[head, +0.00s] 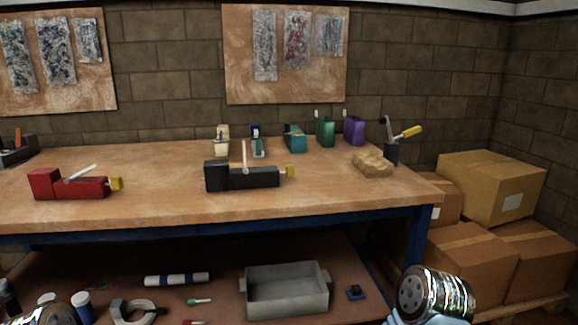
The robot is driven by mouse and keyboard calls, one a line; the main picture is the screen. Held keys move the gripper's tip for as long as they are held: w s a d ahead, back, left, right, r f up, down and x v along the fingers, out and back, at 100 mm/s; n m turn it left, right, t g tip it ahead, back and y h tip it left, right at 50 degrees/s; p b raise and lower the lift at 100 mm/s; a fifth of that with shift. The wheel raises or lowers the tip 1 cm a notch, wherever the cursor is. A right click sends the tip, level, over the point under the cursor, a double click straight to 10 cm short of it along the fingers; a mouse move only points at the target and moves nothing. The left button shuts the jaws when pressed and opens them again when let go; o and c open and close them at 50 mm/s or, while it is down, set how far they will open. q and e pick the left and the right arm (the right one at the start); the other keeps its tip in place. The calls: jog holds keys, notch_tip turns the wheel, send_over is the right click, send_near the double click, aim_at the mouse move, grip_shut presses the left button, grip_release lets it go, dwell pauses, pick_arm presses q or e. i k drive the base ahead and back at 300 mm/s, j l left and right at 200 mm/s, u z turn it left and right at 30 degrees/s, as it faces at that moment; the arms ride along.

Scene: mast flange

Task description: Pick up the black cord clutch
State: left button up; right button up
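The black cord clutch (243,178) sits on the wooden workbench top, near the middle of the head view. It has a taller block at its left end, a pale lever standing nearly upright, and a yellow piece at its right end. A similar red clutch (72,184) lies to its left on the same bench, with its pale lever lying low. Neither gripper shows; only silvery parts that look like my arms appear at the bottom left and bottom right edges. Nothing touches the black clutch.
The workbench (150,208) has clear wood around the black clutch. Several small coloured holders (325,132) stand along the back. A tan block (373,163) and a dark cup (391,154) with tools stand right. Below are a grey bin (287,307) and loose items. Cardboard boxes (490,190) stand right.

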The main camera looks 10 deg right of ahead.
aim_at(218, 176)
jog(key=i+l, duration=0.1)
jog(key=i, duration=0.35)
jog(key=i+l, duration=0.1)
jog(key=i, duration=0.4)
jog(key=k+j, duration=0.25)
jog(key=k, duration=0.05)
